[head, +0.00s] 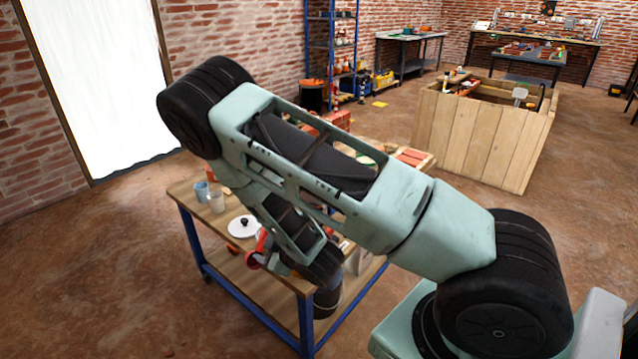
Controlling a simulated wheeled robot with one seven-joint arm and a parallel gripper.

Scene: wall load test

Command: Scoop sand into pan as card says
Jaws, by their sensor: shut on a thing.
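My arm crosses the middle of the view and bends down over a wood-topped table with blue legs (184,193). A white disc with a black knob (243,226) lies on the table left of the arm. I cannot make out the sand, the pan or the card; my arm covers much of the tabletop.
Two small cups (216,202) stand at the table's left end. Red blocks (411,157) lie at its far right end. A large wooden box (478,140) stands behind to the right. A blue shelf rack (333,50) and workbenches are at the back. Floor left of the table is clear.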

